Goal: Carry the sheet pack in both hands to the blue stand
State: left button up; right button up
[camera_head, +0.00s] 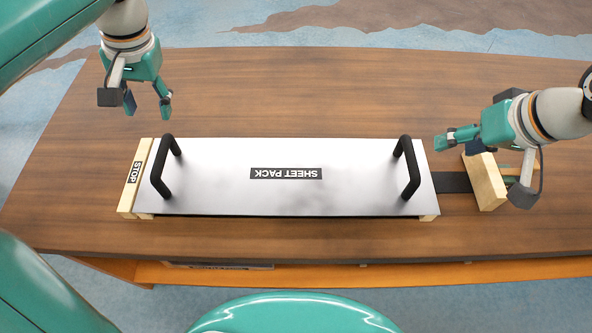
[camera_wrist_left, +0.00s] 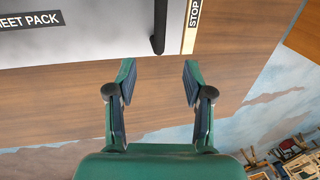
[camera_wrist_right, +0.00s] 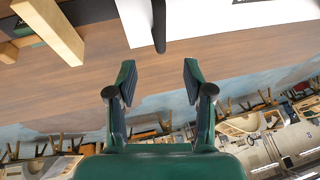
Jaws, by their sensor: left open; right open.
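The sheet pack (camera_head: 285,195) is a flat silver panel labelled SHEET PACK, lying on the wooden table with a black handle at each end. Its left handle (camera_head: 165,168) is beside a wooden strip marked STOP (camera_head: 134,178). Its right handle (camera_head: 407,168) is near the other end. My left gripper (camera_head: 148,108) is open and empty, above and behind the left handle; the left wrist view shows that handle (camera_wrist_left: 159,28) ahead of the fingers. My right gripper (camera_head: 446,140) is open and empty, right of the right handle, which shows in the right wrist view (camera_wrist_right: 159,25). I see no blue stand.
A wooden block (camera_head: 484,181) on a dark strip (camera_head: 452,182) stands right of the pack, close to my right gripper. The table (camera_head: 300,85) is clear behind the pack. A lower shelf (camera_head: 330,276) runs under its front edge. Furniture is in the background of the wrist views.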

aim_at(161, 150)
pick_arm(q)
jog(key=a+f, duration=0.1)
jog(key=f, duration=0.4)
jog(key=a+f, duration=0.1)
jog(key=f, duration=0.4)
jog(key=a+f, duration=0.1)
jog(key=f, duration=0.4)
pick_arm(e)
jog(key=x, duration=1.5)
jog(key=shift+f, duration=0.1)
pick_arm(q)
grip_shut()
pick_arm(e)
grip_shut()
pick_arm(q)
jog(key=shift+r, duration=0.15)
pick_arm(e)
jog(key=shift+w, duration=0.1)
